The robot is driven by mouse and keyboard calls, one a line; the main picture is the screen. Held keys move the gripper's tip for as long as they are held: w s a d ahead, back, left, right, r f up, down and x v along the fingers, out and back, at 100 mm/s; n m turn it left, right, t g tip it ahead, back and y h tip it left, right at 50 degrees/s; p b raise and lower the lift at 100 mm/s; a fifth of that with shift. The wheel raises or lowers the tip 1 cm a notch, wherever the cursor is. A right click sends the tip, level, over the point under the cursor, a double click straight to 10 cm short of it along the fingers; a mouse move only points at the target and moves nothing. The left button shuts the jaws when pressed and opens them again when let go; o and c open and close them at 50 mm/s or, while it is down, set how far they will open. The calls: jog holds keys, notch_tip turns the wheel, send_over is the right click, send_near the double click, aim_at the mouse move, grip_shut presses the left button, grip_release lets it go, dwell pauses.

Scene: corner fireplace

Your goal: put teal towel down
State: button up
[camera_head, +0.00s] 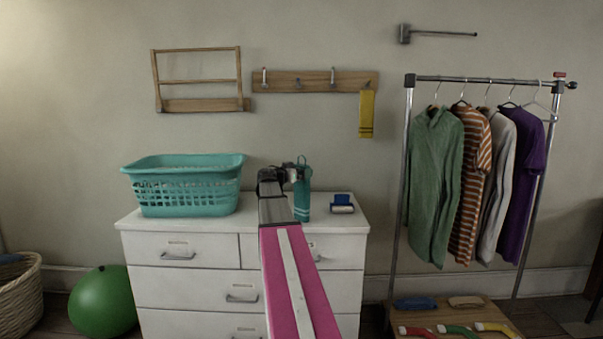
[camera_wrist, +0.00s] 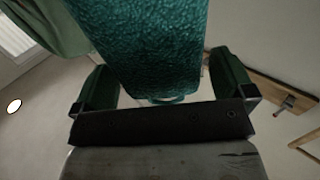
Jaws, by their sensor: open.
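The teal towel (camera_head: 302,200) shows upright and narrow just right of my gripper (camera_head: 288,174) in the head view, above the white dresser top. It has a small loop at its upper end. In the wrist view the textured teal towel (camera_wrist: 145,45) extends between my two dark green fingers, its loop end close to the palm. My gripper is open, with gaps between the towel's near end and both fingers. Whether the towel's lower end rests on the dresser cannot be told.
A peg rail (camera_head: 300,81) with a yellow towel (camera_head: 366,115) is above. A clothes rack (camera_head: 403,170) stands right.

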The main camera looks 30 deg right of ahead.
jog(key=v, duration=1)
jog(key=shift+a, duration=0.4)
jog(key=s+a+f+n+y, duration=0.2)
jog(key=a+f+y, duration=0.15)
jog(key=f, duration=0.45)
jog(key=s+a+f+n+g+y, duration=0.1)
jog(key=s+a+f+n+y, duration=0.15)
jog(key=a+f, duration=0.45)
jog(key=s+a+f+n+y, duration=0.2)
jog(key=f+n, duration=0.1)
jog(key=f, duration=0.7)
jog(key=s+a+f+n+g+y, duration=0.1)
jog(key=s+a+f+n+y, duration=0.3)
jog(key=s+a+f, duration=0.3)
jog(key=s+a+f+n+g+y, duration=0.2)
jog(key=s+a+f+y, duration=0.3)
jog(key=a+f, duration=0.8)
jog(key=s+n, duration=0.1)
jog(key=s, duration=0.2)
jog(key=shift+s+n+y, duration=0.3)
jog(key=shift+s+n, duration=0.05)
